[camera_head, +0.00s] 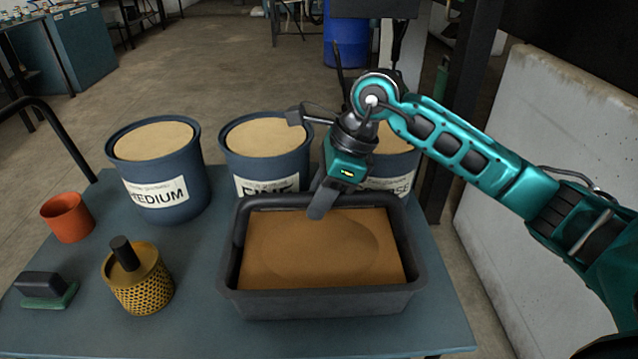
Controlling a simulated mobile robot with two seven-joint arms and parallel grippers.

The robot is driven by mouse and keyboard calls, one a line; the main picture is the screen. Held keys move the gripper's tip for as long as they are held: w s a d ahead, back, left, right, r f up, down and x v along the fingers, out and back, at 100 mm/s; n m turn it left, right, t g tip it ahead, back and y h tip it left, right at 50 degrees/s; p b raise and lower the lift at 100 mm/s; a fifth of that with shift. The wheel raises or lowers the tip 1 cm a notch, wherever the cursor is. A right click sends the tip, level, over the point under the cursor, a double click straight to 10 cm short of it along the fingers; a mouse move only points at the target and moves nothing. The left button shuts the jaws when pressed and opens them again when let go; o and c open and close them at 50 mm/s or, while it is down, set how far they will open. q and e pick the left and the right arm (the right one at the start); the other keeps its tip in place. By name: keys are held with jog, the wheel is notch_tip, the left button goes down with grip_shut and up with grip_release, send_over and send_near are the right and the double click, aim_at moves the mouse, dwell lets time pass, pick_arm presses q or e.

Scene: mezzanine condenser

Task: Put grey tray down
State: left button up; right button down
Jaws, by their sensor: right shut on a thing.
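The grey tray (320,304) is a dark rectangular tub with brown sand (320,248) in it, in the middle of the head view. It looks level over the front part of the blue-grey table (200,270). I cannot tell whether its underside touches the table top. My right gripper (321,206) reaches down from the upper right and is shut on the tray's far rim, with a finger showing on the inner side. The other finger is hidden. My left gripper is out of view.
Blue tubs labelled MEDIUM (160,170), FINE (258,187) and one partly hidden (385,187) stand behind the tray. An orange cup (68,217), a yellow perforated can (137,285) and a black-and-green block (47,288) stand left. Some table is bare right of the tray.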

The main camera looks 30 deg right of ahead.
jog(key=shift+w, duration=0.15)
jog(key=shift+f, duration=0.1)
jog(key=c, duration=1.2)
grip_release()
jog(key=shift+f, duration=0.25)
jog(key=o, duration=0.4)
jog(key=shift+c, duration=0.2)
jog(key=shift+r, duration=0.2)
jog(key=shift+s+d+r, duration=0.1)
jog(key=shift+s+r, duration=0.1)
jog(key=shift+r, duration=0.15)
jog(key=p+v, duration=0.2)
jog(key=v, duration=0.9)
jog(key=shift+r, duration=0.1)
